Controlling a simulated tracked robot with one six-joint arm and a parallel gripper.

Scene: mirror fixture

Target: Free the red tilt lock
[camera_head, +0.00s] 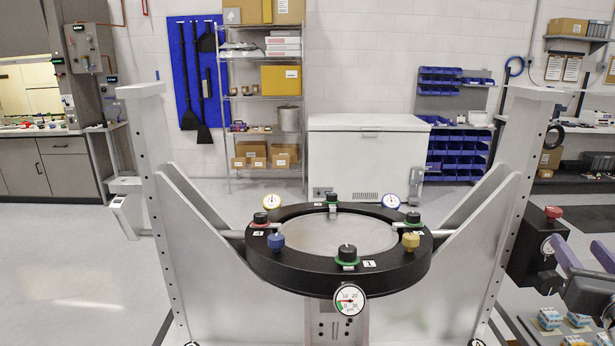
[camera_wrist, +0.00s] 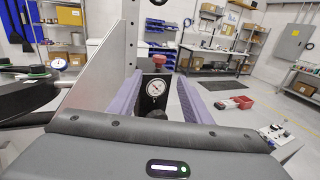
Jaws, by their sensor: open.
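The red tilt lock appears to be the red knob (camera_head: 553,212) on top of a black box (camera_head: 530,245) beside the right upright of the mirror fixture. In the wrist view the red knob (camera_wrist: 159,59) shows above the black box (camera_wrist: 146,104) with its round dial (camera_wrist: 155,88). My gripper (camera_head: 586,254) has two purple fingers and is at the right edge of the head view. In the wrist view my gripper (camera_wrist: 160,85) is open, with the box and knob seen between its fingers, apart from them. Nothing is held.
The black ring (camera_head: 340,285) of the mirror mount carries several coloured knobs and gauges between two grey uprights (camera_head: 505,200). The near upright (camera_wrist: 105,70) stands close left of my fingers. Small boxes (camera_head: 550,318) lie on a surface below my gripper.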

